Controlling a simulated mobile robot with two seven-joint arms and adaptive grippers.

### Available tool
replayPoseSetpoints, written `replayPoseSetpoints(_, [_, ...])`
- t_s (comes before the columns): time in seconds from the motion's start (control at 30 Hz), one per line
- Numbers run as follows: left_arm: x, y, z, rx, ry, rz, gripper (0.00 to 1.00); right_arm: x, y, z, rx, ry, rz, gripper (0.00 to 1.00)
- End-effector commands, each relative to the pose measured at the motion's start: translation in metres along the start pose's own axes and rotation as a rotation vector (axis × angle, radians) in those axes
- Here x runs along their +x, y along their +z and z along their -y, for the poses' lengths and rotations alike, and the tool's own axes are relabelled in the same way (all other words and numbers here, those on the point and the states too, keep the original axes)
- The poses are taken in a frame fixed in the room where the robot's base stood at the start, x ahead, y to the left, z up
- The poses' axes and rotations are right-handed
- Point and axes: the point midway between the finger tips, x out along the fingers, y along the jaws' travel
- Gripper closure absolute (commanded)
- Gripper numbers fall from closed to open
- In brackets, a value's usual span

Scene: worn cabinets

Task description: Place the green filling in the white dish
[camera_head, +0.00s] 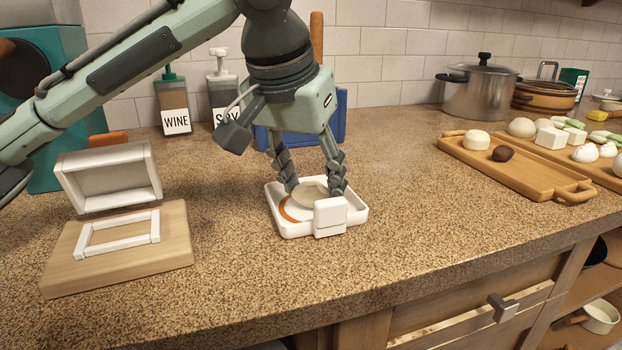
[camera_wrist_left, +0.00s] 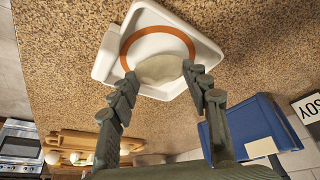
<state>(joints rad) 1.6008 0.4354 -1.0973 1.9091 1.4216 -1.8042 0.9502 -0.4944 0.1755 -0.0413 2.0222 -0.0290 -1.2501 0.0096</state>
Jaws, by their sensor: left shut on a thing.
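The white dish (camera_head: 358,214) is square with an orange ring on its floor and a white block at its front edge. It also shows in the wrist view (camera_wrist_left: 205,47). My left gripper (camera_head: 316,190) points down over the dish. Its fingers are shut on the pale green filling (camera_head: 313,187), a round, flat-looking piece, which also shows between the fingertips in the wrist view (camera_wrist_left: 160,69). The filling is over the dish's inside, partly covering the ring. I cannot tell whether it touches the dish floor. My right gripper is in neither view.
A wooden board (camera_head: 68,270) with a white frame and a tilted white box stands at left. Wooden trays (camera_head: 515,176) with dough balls and other pieces lie at right. Bottles (camera_head: 173,102) and a blue stand (camera_head: 341,118) are behind. Counter right of the dish is clear.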

Motion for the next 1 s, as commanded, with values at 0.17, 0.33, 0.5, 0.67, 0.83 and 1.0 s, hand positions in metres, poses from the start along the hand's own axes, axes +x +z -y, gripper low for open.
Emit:
replayPoseSetpoints(0.17, [-0.001,0.000,0.000,0.000,0.000,-0.001,0.75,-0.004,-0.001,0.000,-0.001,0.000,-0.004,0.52])
replayPoseSetpoints(0.33, [0.002,0.001,0.000,0.000,0.000,-0.001,0.49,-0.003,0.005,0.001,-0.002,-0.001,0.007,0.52])
replayPoseSetpoints(0.5, [0.002,0.001,0.000,0.000,0.000,-0.001,0.31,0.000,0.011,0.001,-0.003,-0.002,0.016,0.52])
replayPoseSetpoints(0.67, [0.001,0.001,0.000,0.000,0.000,-0.001,0.31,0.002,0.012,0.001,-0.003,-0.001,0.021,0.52])
replayPoseSetpoints(0.83, [-0.002,-0.001,0.000,0.000,0.000,-0.002,0.31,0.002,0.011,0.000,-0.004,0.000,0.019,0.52])
replayPoseSetpoints(1.0, [-0.027,-0.002,0.000,0.001,0.000,-0.005,0.31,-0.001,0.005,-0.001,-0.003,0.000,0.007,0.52])
